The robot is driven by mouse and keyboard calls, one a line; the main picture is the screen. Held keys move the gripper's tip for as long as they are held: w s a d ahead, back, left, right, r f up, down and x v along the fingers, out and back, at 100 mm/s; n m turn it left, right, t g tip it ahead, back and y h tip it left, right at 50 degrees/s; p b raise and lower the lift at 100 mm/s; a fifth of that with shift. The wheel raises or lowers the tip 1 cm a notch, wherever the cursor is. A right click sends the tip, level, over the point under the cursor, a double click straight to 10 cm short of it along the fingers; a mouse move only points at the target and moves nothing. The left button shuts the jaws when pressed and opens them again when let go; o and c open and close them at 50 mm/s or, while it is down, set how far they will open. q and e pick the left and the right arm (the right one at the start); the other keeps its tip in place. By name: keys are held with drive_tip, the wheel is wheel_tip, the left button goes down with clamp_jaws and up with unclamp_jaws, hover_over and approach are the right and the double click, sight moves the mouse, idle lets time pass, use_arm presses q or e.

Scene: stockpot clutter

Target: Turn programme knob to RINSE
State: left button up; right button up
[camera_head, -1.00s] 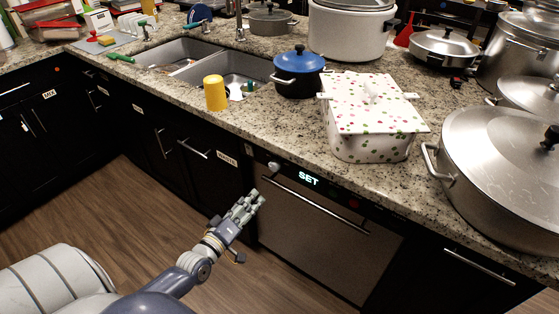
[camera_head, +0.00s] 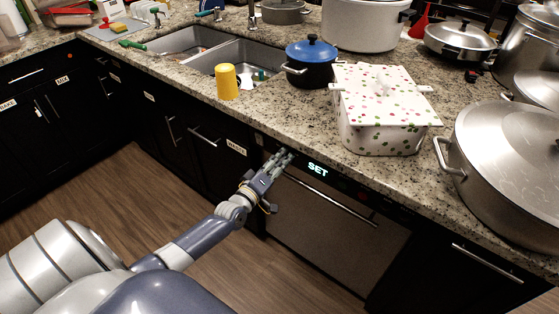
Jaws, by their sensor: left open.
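The dishwasher (camera_head: 330,235) is built in under the counter, with a dark control panel along its top. The panel's display reads "SET" (camera_head: 317,169) in lit letters. My left gripper (camera_head: 282,157) is open, its fingers at the left end of the panel, just left of the display. The programme knob is hidden behind these fingers; I cannot tell whether they touch it or where it points. My right gripper is out of view.
The dishwasher's bar handle (camera_head: 322,197) runs below the panel. The granite counter edge overhangs above, with a dotted box (camera_head: 382,135), a blue-lidded pot (camera_head: 312,65) and a yellow cup (camera_head: 227,83) on it. The wooden floor (camera_head: 130,205) in front is clear.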

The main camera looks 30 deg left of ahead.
use_arm(q)
drive_tip(key=shift+w, duration=0.2)
drive_tip(key=c, duration=1.1)
drive_tip(key=shift+o, duration=0.2)
drive_tip(key=shift+m, duration=0.4)
drive_tip(key=shift+f+m+t+h, duration=0.1)
drive_tip(key=shift+m+t+h, duration=0.25)
drive_tip(key=shift+m, duration=3.75)
